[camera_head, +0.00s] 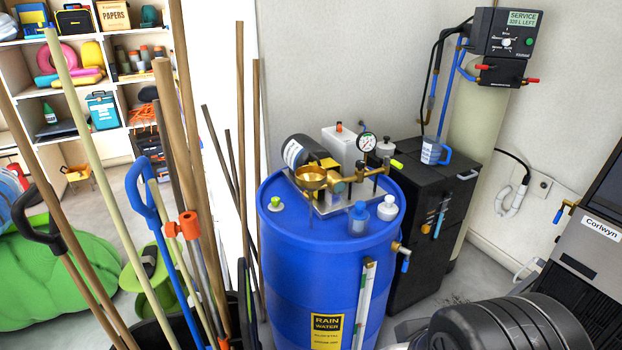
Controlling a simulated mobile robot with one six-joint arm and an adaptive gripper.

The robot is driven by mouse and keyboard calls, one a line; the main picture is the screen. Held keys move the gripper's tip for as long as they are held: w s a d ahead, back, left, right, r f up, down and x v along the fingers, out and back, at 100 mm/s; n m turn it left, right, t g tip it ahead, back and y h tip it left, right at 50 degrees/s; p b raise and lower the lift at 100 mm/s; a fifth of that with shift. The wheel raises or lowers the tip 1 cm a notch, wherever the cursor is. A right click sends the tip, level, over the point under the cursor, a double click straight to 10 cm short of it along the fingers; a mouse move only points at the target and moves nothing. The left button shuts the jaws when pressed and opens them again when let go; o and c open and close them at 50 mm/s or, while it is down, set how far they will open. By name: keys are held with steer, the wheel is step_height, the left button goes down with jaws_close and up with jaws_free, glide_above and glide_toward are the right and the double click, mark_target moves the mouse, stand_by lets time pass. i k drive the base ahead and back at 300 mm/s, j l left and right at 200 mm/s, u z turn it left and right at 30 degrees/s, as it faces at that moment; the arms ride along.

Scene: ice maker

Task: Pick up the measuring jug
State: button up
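The measuring jug (431,151) is small and clear or pale, with a blue handle on its right side and markings on its wall.
A blue rain-water barrel (315,270) carries brass fittings, a gauge (367,142) and small bottles. A water softener head (506,45) with hoses rises behind the cabinet. Long poles (180,170) fill the left. A grey machine (590,260) stands at the right.

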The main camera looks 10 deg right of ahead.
mark_target(433, 146)
steer(key=i+l+z, duration=0.45)
steer(key=i+l, duration=0.35)
steer(key=l, duration=0.35)
steer(key=i+l+z, duration=0.4)
steer(key=i+l, duration=0.5)
steer(key=i+j+z, duration=0.1)
steer(key=i, duration=0.45)
